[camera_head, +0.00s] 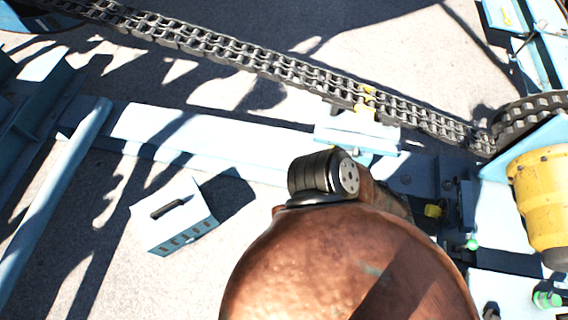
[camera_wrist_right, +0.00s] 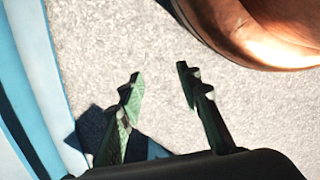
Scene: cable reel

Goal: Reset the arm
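My right gripper (camera_wrist_right: 159,72) shows in the right wrist view with its two green fingers apart. Nothing is between them but pale, rough ground beyond. A rounded copper-coloured body (camera_wrist_right: 265,30) fills the top right corner there, to the right of the fingers and apart from them. Neither gripper shows in the head view. My left gripper is in no frame. A large copper-coloured dome (camera_head: 330,265) with a black ribbed cylinder (camera_head: 318,174) at its top fills the bottom middle of the head view and hides what lies behind it.
A heavy chain (camera_head: 260,62) runs across the head view to a wheel (camera_head: 522,118) at right. A yellow motor-like housing (camera_head: 541,195) stands below the wheel. A light blue box (camera_head: 178,223) with a dark handle lies on the ground. Blue beams (camera_head: 180,130) cross the left.

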